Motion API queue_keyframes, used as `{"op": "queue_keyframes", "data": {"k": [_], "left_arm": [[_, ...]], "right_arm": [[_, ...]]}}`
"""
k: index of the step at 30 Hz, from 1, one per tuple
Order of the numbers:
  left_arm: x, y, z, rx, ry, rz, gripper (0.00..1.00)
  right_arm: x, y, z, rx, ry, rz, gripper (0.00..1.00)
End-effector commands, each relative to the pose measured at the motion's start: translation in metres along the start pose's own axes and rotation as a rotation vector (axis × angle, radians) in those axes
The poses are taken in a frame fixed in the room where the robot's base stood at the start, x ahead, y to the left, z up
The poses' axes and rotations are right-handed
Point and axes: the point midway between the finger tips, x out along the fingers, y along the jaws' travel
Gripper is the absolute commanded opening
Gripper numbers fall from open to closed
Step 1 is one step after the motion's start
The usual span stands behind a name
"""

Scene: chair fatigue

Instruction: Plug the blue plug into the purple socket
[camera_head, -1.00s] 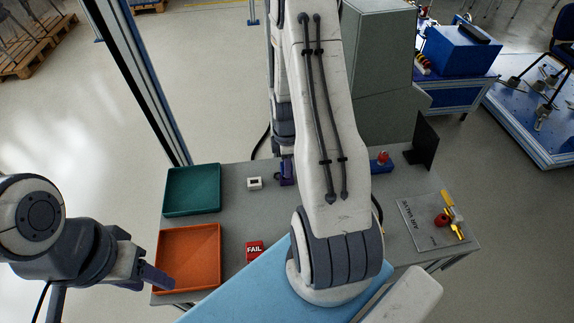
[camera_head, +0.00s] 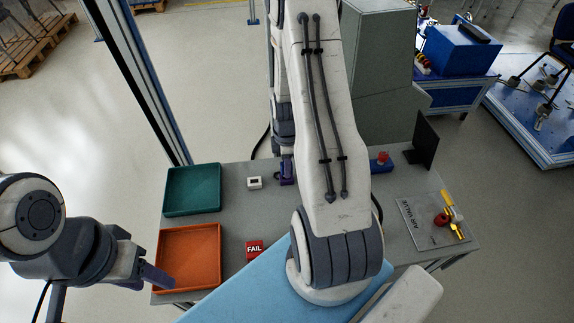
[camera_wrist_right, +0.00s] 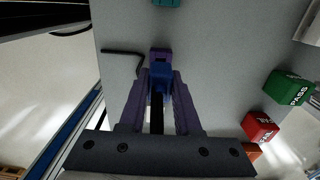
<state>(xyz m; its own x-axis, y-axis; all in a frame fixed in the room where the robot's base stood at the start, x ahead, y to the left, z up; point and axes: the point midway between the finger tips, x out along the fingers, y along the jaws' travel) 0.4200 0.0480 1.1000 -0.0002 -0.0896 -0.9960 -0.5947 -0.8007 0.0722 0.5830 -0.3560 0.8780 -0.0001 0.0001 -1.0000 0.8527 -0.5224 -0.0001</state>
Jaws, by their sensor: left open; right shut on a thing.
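In the right wrist view the blue plug (camera_wrist_right: 161,78) sits between the purple fingers of my right gripper (camera_wrist_right: 159,74), which is shut on it. A black cable (camera_wrist_right: 157,118) runs back from the plug between the fingers. The purple socket (camera_wrist_right: 160,54) is directly ahead of the plug, and the two look in line and very close or touching. I cannot tell how far the plug is in. In the head view my right gripper (camera_head: 287,172) is largely hidden behind my right arm. My left gripper (camera_head: 156,277) is open and empty by the orange tray.
The orange tray (camera_head: 217,257) and green tray (camera_head: 168,190) line the table's left side. The wrist view shows a green PASS block (camera_wrist_right: 288,88) and a black bent rod (camera_wrist_right: 121,52). An air valve plate (camera_head: 416,226) lies right.

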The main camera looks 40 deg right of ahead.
Motion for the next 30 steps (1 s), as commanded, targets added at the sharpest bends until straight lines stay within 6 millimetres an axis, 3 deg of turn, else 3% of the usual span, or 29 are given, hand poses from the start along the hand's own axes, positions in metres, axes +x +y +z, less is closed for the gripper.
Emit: {"op": "queue_keyframes", "data": {"k": [27,28,30], "left_arm": [[0.018,-0.001,0.001,0.0,0.0,0.0,0.5],[0.018,-0.001,0.001,0.0,0.0,0.0,0.5],[0.017,-0.001,0.001,0.0,0.0,0.0,0.5]], "right_arm": [[0.024,0.0,0.0,0.0,0.0,0.0,0.0],[0.024,0.0,0.0,0.0,0.0,0.001,0.35],[0.023,0.0,0.0,0.0,0.0,0.001,0.62]]}}
